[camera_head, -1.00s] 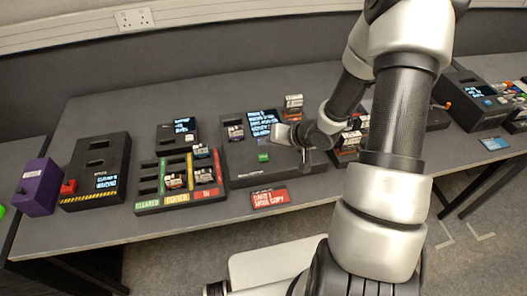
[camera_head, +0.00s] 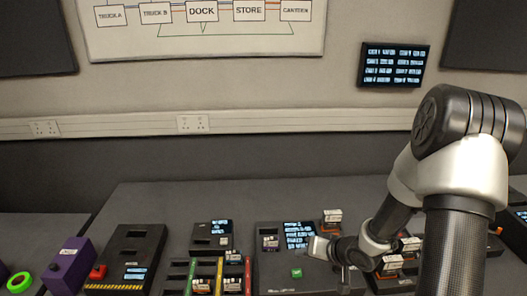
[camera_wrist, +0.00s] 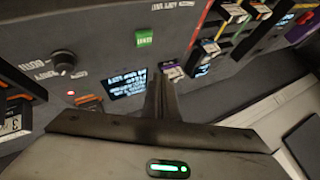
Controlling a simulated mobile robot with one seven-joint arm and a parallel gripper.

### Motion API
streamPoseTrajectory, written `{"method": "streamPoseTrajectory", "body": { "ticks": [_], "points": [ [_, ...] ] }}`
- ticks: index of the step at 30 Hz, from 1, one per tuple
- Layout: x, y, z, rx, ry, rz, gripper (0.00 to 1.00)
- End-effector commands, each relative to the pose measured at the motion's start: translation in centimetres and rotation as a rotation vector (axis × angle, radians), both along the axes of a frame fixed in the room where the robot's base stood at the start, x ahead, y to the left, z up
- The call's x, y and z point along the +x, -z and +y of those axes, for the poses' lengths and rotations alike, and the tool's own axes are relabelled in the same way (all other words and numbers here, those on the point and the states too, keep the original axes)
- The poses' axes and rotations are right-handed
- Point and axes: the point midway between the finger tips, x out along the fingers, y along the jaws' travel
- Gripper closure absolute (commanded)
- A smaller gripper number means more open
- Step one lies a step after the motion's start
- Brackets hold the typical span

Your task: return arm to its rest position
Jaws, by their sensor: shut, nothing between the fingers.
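In the head view my arm comes in from the right. The same device's screen (camera_wrist: 125,85) and green button (camera_wrist: 144,38) show just beyond the fingertips. I cannot tell whether the fingertips touch the device.
A sorting tray (camera_head: 205,278) with several cartridges lies left of the device. Farther left are a dark box (camera_head: 128,255) and a purple box (camera_head: 70,265). Cartridges (camera_head: 390,264) sit close beside my wrist. The desk behind (camera_head: 160,200) is clear.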

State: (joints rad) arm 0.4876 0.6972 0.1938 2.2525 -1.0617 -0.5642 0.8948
Motion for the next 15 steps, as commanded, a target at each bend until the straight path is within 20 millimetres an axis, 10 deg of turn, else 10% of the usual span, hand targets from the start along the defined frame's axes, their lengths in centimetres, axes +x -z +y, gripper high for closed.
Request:
{"method": "streamPoseTrajectory", "body": {
  "ticks": [8, 15],
  "points": [
    [0.5, -10.7, -5.2, -0.405, 0.062, -0.033, 1.0],
    [-5.6, -21.4, -6.5, -0.62, 0.133, 0.018, 1.0]
  ]
}}
